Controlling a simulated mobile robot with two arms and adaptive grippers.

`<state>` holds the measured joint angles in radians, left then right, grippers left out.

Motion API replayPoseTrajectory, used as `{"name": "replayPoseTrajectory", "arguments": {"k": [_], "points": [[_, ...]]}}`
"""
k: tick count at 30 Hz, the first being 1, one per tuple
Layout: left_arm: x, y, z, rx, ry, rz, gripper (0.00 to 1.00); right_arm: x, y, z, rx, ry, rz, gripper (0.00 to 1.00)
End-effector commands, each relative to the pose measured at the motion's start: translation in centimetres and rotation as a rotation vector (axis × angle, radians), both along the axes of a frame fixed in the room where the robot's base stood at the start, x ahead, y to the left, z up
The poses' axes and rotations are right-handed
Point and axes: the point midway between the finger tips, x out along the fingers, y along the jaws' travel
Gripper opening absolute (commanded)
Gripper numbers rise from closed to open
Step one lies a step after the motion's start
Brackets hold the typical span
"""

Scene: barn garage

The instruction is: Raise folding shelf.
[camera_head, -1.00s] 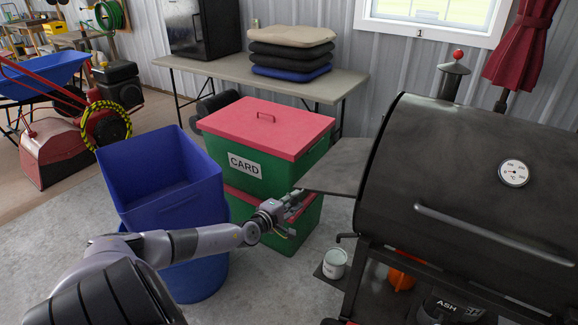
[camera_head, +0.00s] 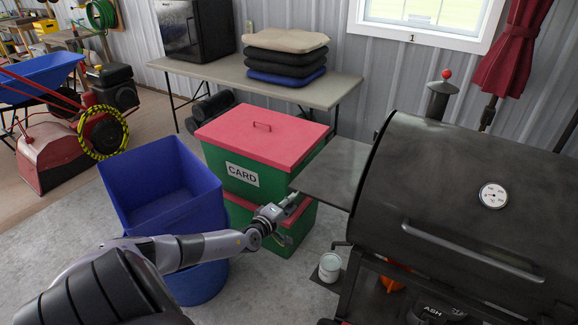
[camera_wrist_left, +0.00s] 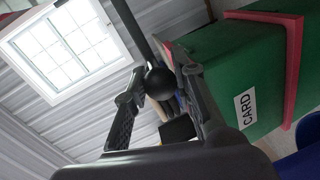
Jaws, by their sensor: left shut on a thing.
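The folding shelf (camera_head: 333,172) is a flat grey panel on the left side of the black barrel grill (camera_head: 450,190). It sticks out to the left and looks roughly level. My left gripper (camera_head: 286,205) is at the shelf's outer near corner and shut on it. In the left wrist view, the fingers (camera_wrist_left: 160,108) stand on either side of a dark rounded end (camera_wrist_left: 160,83) with a dark bar running up from it. The exact contact is hidden there. My right gripper is not in view.
A green crate with a red lid marked CARD (camera_head: 262,150) stands close behind the left gripper. A blue bin (camera_head: 160,190) stands left, beside my arm. A small paint can (camera_head: 330,267) sits below the shelf. A table (camera_head: 290,92) stands behind.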

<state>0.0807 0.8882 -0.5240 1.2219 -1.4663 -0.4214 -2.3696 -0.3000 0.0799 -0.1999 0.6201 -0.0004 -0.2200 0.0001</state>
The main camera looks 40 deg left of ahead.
Motion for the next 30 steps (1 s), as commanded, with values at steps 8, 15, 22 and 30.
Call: {"name": "replayPoseTrajectory", "arguments": {"k": [8,15,22,30], "points": [[0.44,0.36,1.26,0.019,-0.018,0.005,0.00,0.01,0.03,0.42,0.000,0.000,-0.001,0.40],[0.45,0.31,1.26,0.017,-0.018,0.005,0.26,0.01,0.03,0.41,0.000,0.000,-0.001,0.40],[0.36,0.26,1.04,0.016,-0.014,0.004,0.41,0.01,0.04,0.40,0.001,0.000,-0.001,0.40],[0.19,0.10,0.62,0.012,-0.006,0.002,0.46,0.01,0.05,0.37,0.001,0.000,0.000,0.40]]}}
